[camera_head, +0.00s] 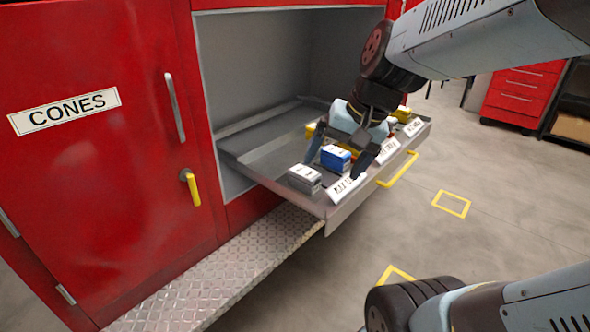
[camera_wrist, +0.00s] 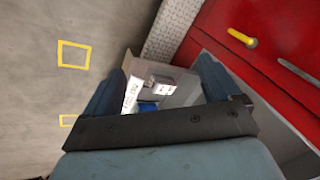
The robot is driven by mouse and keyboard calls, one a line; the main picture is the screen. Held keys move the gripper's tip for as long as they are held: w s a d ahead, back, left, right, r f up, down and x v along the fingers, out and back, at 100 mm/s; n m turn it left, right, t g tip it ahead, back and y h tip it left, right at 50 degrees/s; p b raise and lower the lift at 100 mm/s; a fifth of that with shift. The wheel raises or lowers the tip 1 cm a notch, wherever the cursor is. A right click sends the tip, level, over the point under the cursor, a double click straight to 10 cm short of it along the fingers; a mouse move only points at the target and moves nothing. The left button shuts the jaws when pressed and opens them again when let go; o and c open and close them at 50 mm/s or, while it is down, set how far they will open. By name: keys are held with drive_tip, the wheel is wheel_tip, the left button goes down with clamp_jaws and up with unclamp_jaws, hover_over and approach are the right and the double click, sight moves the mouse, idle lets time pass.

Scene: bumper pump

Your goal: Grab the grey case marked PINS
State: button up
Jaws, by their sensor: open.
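A small grey case (camera_head: 304,178) with a pale top stands at the near left end of the pulled-out drawer (camera_head: 338,212); its marking is too small to read. It also shows between the fingers in the wrist view (camera_wrist: 162,86). A blue case (camera_head: 336,158) with a white top stands just behind it, partly hidden in the wrist view (camera_wrist: 148,107). My gripper (camera_head: 338,163) is open and points down over the drawer, its fingers around the blue case's area, close to the grey case. I cannot tell whether a finger touches either case.
Yellow items (camera_head: 402,113) lie farther along the drawer, partly hidden by my arm. White label plates (camera_head: 346,187) line its front, with a yellow handle (camera_head: 399,170). A red door marked CONES (camera_head: 95,190) is at left. A tread-plate step (camera_head: 225,275) runs below.

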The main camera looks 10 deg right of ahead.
drive_tip(key=w+a+f+m+g+y, duration=0.1)
drive_tip(key=w+a+f+m+y, duration=0.25)
drive_tip(key=w+m, duration=0.2)
drive_tip(key=m+t+y, duration=0.2)
drive_tip(key=m+t, duration=0.7)
drive_tip(key=m, duration=1.1)
approach(306, 172)
drive_tip(key=shift+s+d+r+n+h, duration=0.2)
drive_tip(key=shift+s+r, duration=0.25)
drive_tip(key=shift+s, duration=0.15)
drive_tip(key=shift+s+d+r+n+h, duration=0.15)
drive_tip(key=shift+s+r, duration=0.25)
drive_tip(key=shift+s, duration=0.2)
drive_tip(key=shift+w+f, duration=0.2)
drive_tip(key=shift+w, duration=0.05)
drive_tip(key=x, duration=0.8)
drive_tip(key=shift+a, duration=0.1)
drive_tip(key=shift+d+x, duration=0.2)
drive_tip(key=shift+x, duration=2.4)
drive_tip(key=shift+w, duration=0.1)
drive_tip(key=shift+c, duration=0.2)
